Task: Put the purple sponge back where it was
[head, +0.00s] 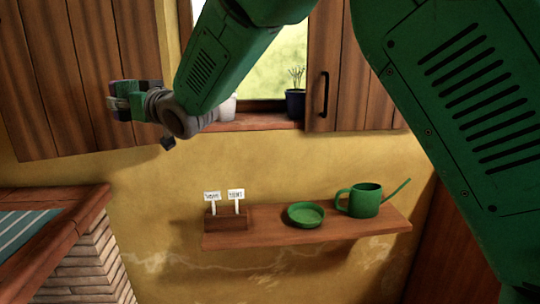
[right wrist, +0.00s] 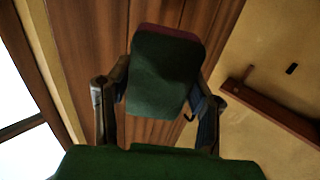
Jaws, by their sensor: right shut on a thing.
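The purple sponge (right wrist: 165,70) is held between the two fingers of my right gripper (right wrist: 158,105) in the right wrist view. Its dark green face is toward the camera, and a purple edge shows along its top and right side. In the head view my right gripper (head: 122,102) is at the upper left, raised in front of the wooden shutter. The sponge is small and partly hidden by the fingers there. My left gripper is not in view.
A wall shelf (head: 330,234) holds a wooden box with two labels (head: 226,222), a green dish (head: 305,215) and a green watering can (head: 364,200). Pots stand on the window sill (head: 255,123). A brick counter (head: 95,215) is at lower left.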

